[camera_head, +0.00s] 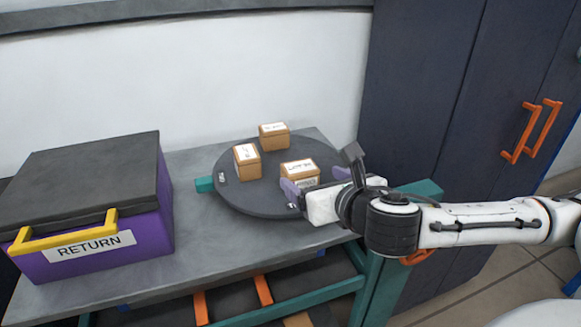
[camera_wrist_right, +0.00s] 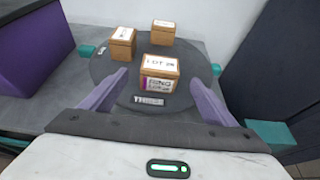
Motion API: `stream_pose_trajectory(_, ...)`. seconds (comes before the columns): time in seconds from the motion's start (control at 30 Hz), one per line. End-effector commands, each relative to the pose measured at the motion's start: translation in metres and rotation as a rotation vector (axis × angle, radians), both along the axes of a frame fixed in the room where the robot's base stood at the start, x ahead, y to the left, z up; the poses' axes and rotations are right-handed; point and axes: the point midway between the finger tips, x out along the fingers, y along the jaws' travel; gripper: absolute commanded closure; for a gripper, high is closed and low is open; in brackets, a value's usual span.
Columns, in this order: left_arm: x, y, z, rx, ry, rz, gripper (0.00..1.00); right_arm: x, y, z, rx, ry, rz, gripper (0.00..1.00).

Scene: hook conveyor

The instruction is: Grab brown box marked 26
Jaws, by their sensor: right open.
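The brown box labelled LOT 26 (camera_head: 298,169) sits at the front of a round dark turntable (camera_head: 238,192). In the right wrist view the box (camera_wrist_right: 160,66) is centred ahead of my gripper, with a white label on top and another on its front. My right gripper (camera_head: 314,181) is open, with its two purple fingers pointing at the box from the right front. In the wrist view the fingers (camera_wrist_right: 156,80) spread to either side of the box's near face; I cannot tell whether they touch it. My left gripper is not in view.
Two other brown boxes stand on the turntable, one at the left (camera_head: 246,161) and one at the back (camera_head: 273,136). A purple RETURN bin (camera_head: 150,217) with a dark lid and yellow handle stands on the grey table's left. A dark cabinet (camera_head: 430,90) rises at the right.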

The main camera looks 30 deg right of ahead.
Motion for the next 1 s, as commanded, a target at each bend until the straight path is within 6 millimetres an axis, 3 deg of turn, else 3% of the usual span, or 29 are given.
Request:
stream_pose_trajectory(0.2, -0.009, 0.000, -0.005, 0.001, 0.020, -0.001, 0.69, 0.030, -0.008, -0.013, -0.002, 0.000, -0.001, 0.20)
stream_pose_trajectory(0.43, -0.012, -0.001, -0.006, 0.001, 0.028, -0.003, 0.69, 0.046, -0.011, -0.021, 0.001, 0.001, 0.000, 0.20)
stream_pose_trajectory(0.7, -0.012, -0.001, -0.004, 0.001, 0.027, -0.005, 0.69, 0.080, -0.019, -0.037, 0.001, 0.001, 0.000, 0.20)
stream_pose_trajectory(1.0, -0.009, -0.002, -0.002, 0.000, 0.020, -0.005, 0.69, 0.084, -0.020, -0.039, 0.001, 0.001, 0.002, 0.20)
